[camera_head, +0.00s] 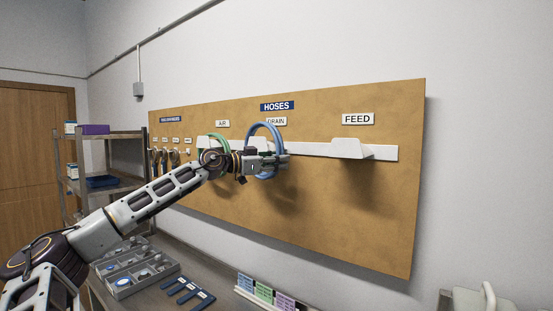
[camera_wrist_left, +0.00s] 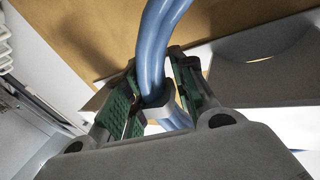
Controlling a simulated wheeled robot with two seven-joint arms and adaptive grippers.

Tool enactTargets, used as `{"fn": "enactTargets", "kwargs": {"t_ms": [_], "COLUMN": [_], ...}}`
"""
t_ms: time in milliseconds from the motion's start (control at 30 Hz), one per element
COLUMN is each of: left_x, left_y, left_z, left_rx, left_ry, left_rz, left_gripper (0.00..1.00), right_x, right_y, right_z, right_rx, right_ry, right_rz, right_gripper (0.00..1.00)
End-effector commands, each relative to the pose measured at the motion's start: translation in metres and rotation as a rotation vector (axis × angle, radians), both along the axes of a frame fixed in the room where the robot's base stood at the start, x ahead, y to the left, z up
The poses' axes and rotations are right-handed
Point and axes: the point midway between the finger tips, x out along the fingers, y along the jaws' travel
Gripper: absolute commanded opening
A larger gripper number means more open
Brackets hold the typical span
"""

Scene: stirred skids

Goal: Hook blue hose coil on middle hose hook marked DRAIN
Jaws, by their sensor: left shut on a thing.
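The blue hose coil (camera_head: 267,126) is upright in front of the board, just below the DRAIN label (camera_head: 276,121). My left gripper (camera_head: 281,162) is shut on the coil. In the left wrist view the blue hose strands (camera_wrist_left: 157,45) run between the green-padded fingers (camera_wrist_left: 160,100), with a grey band around them. The middle hook under DRAIN is mostly hidden behind the coil and gripper. I cannot tell whether the coil touches it or hangs on it. My right gripper is out of view.
A green hose coil (camera_head: 216,139) hangs at the AIR hook, close to my left wrist. The FEED hook (camera_head: 352,149) on the white rail (camera_head: 310,149) is empty. A shelf rack (camera_head: 110,132) stands left. A bench with grey bins (camera_head: 135,273) and cards (camera_head: 264,293) lies below.

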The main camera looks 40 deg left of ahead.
Motion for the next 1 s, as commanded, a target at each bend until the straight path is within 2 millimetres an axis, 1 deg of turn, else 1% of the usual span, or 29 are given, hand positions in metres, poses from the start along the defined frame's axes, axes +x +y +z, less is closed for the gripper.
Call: {"fn": "enactTargets", "kwargs": {"t_ms": [33,367,567,1000], "left_x": [0.001,0.011,0.014,0.021], "left_y": [0.003,0.004,0.005,0.005], "left_z": [0.007,0.009,0.002,-0.016], "left_rx": [-0.002,-0.002,-0.003,-0.001], "left_ry": [-0.011,-0.016,-0.017,-0.010], "left_rz": [0.006,0.008,0.010,0.006], "left_gripper": [0.00,0.00,0.00,0.00], "right_x": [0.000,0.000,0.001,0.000], "right_y": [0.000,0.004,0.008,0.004], "right_z": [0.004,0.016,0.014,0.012], "right_rx": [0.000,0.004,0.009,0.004], "right_ry": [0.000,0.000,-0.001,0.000], "right_rz": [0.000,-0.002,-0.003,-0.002], "right_gripper": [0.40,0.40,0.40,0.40]}}
